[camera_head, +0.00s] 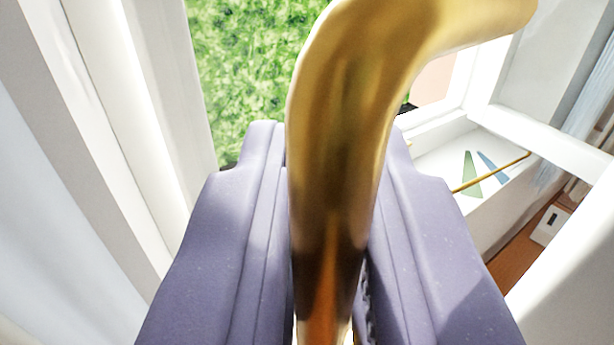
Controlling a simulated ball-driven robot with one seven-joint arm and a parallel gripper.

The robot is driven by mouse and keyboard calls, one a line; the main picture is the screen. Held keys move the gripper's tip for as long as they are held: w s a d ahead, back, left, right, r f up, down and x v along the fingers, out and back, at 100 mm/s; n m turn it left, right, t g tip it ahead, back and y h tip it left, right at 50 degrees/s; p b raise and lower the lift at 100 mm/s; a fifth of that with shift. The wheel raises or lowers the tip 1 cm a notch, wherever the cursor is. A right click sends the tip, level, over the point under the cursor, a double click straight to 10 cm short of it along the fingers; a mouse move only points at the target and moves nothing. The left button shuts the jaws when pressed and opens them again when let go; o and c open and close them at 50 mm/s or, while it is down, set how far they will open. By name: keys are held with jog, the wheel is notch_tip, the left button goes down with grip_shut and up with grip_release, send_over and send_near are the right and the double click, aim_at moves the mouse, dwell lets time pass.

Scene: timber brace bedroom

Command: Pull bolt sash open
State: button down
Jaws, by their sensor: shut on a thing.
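A thick brass handle (340,130) fills the middle of the view. It rises from the bottom between my fingers and bends to the right at the top. My gripper (330,180), with two purple-grey fingers, is shut on the handle, one finger on each side. A white window sash frame (565,140) shows at the right, apparently swung away from the opening. Where the handle joins its sash is hidden or out of view.
A white upright frame (125,90) runs down the left. Green foliage (240,70) shows through the gap beyond. At the right are a white sill (440,155), a thin brass rod (500,170), a pale curtain (592,95) and a wooden floor (530,250).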

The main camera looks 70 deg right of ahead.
jog(key=shift+s+a+f, duration=0.1)
jog(key=shift+a+f, duration=0.1)
jog(key=shift+f, duration=0.05)
jog(key=c, duration=1.3)
grip_release()
jog(key=shift+o, duration=0.7)
jog(key=shift+s+a+r, duration=0.2)
jog(key=shift+s+a, duration=0.1)
jog(key=shift+a, duration=0.1)
jog(key=shift+w+d, duration=0.15)
jog(key=shift+d, duration=0.1)
jog(key=b+v, duration=0.1)
jog(key=v, duration=0.7)
